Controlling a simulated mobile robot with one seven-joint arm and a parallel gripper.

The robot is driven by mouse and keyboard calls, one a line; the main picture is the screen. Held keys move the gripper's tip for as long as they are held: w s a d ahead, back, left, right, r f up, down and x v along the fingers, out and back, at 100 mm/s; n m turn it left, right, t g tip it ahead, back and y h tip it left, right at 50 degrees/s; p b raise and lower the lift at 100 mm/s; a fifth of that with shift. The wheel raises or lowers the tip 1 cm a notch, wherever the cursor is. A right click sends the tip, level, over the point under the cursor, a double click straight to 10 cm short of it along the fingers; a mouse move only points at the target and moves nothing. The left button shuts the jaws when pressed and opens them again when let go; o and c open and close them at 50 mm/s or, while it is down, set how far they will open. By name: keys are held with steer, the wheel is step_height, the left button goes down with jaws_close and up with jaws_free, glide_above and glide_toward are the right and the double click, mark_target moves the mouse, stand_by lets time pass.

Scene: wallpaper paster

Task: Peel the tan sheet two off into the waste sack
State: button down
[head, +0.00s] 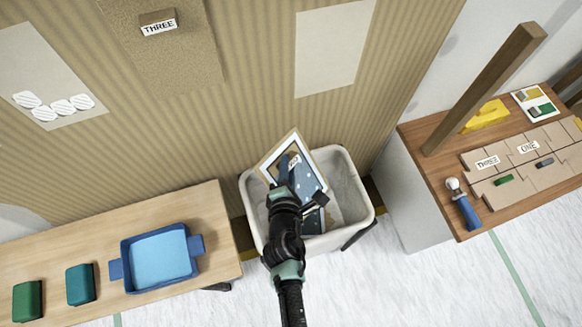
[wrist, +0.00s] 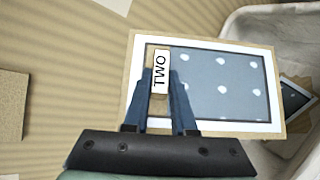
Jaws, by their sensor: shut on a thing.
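Sheet two (head: 316,182) is a tan-edged panel with a white border and a blue-grey face with white dots. It is tilted over the mouth of the whitish waste sack (head: 352,195). In the wrist view, sheet two (wrist: 225,85) carries a tan tab with a white "TWO" label (wrist: 161,72). My gripper (wrist: 160,90) has its blue fingers shut at this tab; the exact contact is partly hidden. The arm covers part of the sheet and sack in the head view. The sack's rim (wrist: 290,12) shows at right in the wrist view.
A similar dotted piece (wrist: 296,98) lies inside the sack. Sheet three (head: 160,60) and a plain pale patch (head: 332,45) are on the striped wall. A bench with a blue tray (head: 158,258) stands left; a bench with boxes and a wooden post (head: 485,85) stands right.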

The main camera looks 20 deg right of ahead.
steer(key=w+f+g+b, duration=0.1)
steer(key=d+f+h+b, duration=0.1)
steer(key=f, duration=0.1)
steer(key=w+f+g+b, duration=0.1)
steer(key=b, duration=0.1)
steer(key=shift+w+d+f+g+h, duration=0.2)
steer(key=shift+w+f+g+h, duration=0.1)
steer(key=shift+w, duration=0.05)
steer(key=shift+w+d+f+g+h+b, duration=0.1)
steer(key=shift+w+f+g+h+b, duration=0.1)
steer(key=shift+f+g+h+b, duration=0.4)
steer(key=shift+r, duration=0.2)
step_height(320, 180, down, 10)
steer(key=b, duration=0.7)
steer(key=shift+b, duration=0.35)
steer(key=c, duration=0.7)
jaws_free()
steer(key=shift+o, duration=0.2)
